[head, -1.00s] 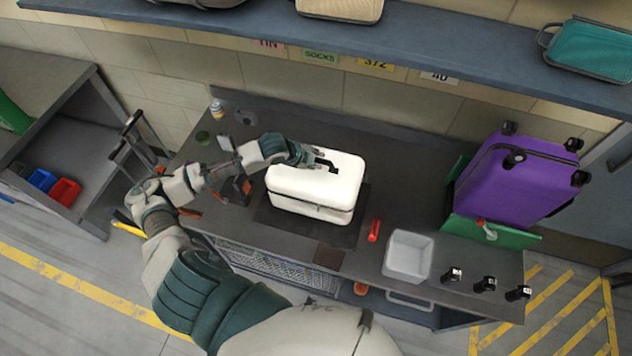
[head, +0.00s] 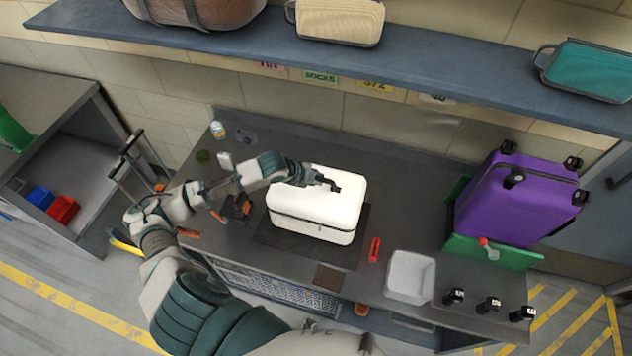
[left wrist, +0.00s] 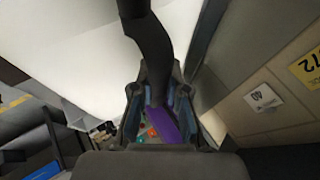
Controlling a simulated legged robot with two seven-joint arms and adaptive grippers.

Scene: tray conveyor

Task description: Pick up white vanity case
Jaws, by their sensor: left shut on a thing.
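The white vanity case (head: 317,208) sits upright on a dark mat on the workbench in the head view. It has a black handle (head: 328,182) on its top. My left gripper (head: 314,179) comes in from the left over the case and is shut on this handle. In the left wrist view the handle (left wrist: 150,45) runs between the fingers of my left gripper (left wrist: 158,112), with the white case (left wrist: 80,45) beside it. The fingertips are small and partly hidden in the head view. My right gripper is in neither view.
A purple suitcase (head: 515,200) stands on a green support at the right of the bench (head: 420,190). A red tool (head: 375,249) and a white bin (head: 410,275) are near the front edge. A shelf (head: 450,70) with bags runs above the back.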

